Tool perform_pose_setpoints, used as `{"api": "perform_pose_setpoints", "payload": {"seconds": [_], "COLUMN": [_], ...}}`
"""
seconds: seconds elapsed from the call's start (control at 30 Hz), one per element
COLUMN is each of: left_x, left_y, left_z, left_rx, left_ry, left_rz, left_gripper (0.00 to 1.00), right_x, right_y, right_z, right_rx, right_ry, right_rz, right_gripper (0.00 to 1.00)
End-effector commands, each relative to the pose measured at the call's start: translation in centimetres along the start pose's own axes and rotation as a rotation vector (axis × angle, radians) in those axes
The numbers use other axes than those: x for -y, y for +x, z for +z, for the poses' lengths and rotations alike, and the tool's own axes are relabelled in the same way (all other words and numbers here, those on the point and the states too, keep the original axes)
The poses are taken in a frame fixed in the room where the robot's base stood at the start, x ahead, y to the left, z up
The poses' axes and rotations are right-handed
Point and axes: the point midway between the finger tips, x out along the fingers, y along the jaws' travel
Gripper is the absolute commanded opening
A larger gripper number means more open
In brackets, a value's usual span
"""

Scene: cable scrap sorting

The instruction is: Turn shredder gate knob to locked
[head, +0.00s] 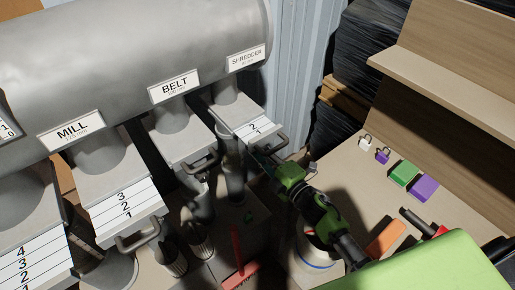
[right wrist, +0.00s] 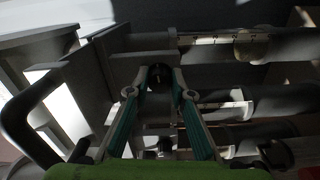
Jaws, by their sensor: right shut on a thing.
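The shredder gate (head: 232,115) is a grey plate with a white number scale and a bar handle, below the pipe's SHREDDER label (head: 246,59). My right gripper (head: 262,158) reaches it from the lower right, at the gate's side under the handle. In the right wrist view my gripper's two teal fingers (right wrist: 158,82) close on a small dark round knob (right wrist: 159,73) beside the gate plate. The gripper hides the knob in the head view, and its locked or unlocked position cannot be read. My left gripper is not in view.
The BELT gate (head: 183,145) and MILL gate (head: 116,190) stand to the left with protruding handles. A wooden shelf (head: 450,75) stands behind.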

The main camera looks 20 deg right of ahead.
Motion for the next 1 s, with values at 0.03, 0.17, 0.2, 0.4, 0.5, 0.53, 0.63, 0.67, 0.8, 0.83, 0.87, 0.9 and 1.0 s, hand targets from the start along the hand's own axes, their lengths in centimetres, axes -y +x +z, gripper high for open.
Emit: {"api": "perform_pose_setpoints", "payload": {"seconds": [0.03, 0.17, 0.2, 0.4, 0.5, 0.53, 0.63, 0.67, 0.8, 0.83, 0.87, 0.9, 1.0], "left_x": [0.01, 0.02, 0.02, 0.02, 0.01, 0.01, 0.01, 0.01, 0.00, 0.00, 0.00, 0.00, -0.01], "left_y": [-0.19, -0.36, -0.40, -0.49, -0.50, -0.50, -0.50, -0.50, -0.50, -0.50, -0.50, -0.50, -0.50], "left_z": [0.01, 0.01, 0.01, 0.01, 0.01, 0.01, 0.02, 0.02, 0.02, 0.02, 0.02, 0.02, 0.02], "left_rx": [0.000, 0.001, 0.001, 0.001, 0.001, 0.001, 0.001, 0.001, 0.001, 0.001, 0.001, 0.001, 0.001], "left_ry": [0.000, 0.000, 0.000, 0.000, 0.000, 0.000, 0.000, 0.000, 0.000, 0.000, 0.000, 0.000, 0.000], "left_rz": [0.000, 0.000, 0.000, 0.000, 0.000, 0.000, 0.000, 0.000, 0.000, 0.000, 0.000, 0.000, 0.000], "left_gripper": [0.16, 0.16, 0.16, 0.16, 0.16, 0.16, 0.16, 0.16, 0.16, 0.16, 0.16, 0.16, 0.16], "right_x": [0.00, 0.03, 0.04, 0.11, 0.13, 0.14, 0.15, 0.15, 0.15, 0.16, 0.15, 0.16, 0.14], "right_y": [-0.03, -0.03, -0.03, -0.04, -0.04, -0.04, -0.04, -0.04, -0.05, -0.05, -0.05, -0.05, -0.04], "right_z": [0.06, 0.07, 0.08, 0.10, 0.10, 0.09, 0.09, 0.09, 0.08, 0.08, 0.08, 0.07, 0.05], "right_rx": [0.001, 0.002, 0.002, 0.002, 0.002, 0.002, 0.002, 0.002, 0.002, 0.002, 0.002, 0.002, 0.001], "right_ry": [0.023, 0.079, 0.092, 0.132, 0.140, 0.141, 0.142, 0.142, 0.141, 0.141, 0.141, 0.141, 0.140], "right_rz": [-0.002, -0.002, -0.002, -0.002, -0.002, -0.002, -0.002, -0.002, -0.002, -0.002, -0.002, -0.002, -0.001], "right_gripper": [0.00, 0.00, 0.00, 0.00, 0.00, 0.00, 0.00, 0.00, 0.00, 0.00, 0.24, 0.34, 0.38]}}
